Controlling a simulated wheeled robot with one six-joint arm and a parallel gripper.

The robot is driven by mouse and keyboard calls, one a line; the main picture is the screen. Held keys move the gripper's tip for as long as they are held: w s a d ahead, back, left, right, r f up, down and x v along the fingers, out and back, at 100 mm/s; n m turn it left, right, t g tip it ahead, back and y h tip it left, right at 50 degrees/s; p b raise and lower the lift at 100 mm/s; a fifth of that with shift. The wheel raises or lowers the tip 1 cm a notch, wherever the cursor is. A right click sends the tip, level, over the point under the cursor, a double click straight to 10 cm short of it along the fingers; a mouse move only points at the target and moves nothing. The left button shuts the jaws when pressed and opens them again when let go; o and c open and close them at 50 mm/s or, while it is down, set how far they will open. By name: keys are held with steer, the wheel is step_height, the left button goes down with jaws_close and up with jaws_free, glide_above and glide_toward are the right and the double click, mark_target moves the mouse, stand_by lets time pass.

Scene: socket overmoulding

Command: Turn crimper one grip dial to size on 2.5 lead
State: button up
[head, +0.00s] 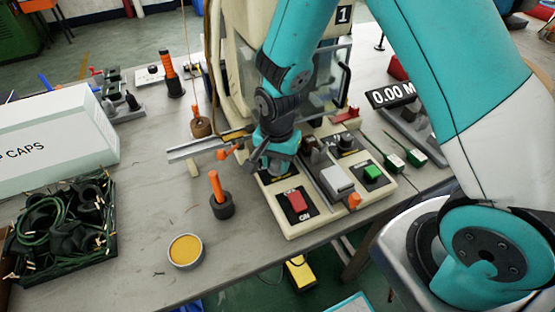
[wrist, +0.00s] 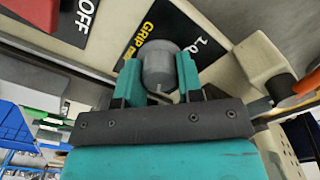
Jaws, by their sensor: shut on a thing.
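Crimper one (head: 236,62) stands on the bench with a "1" plate on its upper part and a cream control panel (head: 292,228) at its front. In the wrist view, the grip dial (wrist: 158,62) is a round grey knob on a black plate with yellow "GRIP" lettering and a white "1.0" mark. My gripper (wrist: 158,84) has its two teal fingers on either side of the dial, shut on it. In the head view, my gripper (head: 280,162) is over the back left of the panel and hides the dial. The dial's pointer and a 2.5 mark are not visible.
The panel also holds a red switch (head: 296,201), a green button (head: 373,173) and a dark knob (head: 346,141). An orange-handled tool (head: 217,188) stands in front left. A yellow-filled tin (head: 185,250) and a crate of black leads (head: 108,242) are farther left.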

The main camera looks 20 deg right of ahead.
steer(key=o, duration=0.9)
step_height(320, 180, up, 18)
steer(key=shift+f+p, duration=0.25)
steer(key=shift+p, duration=0.05)
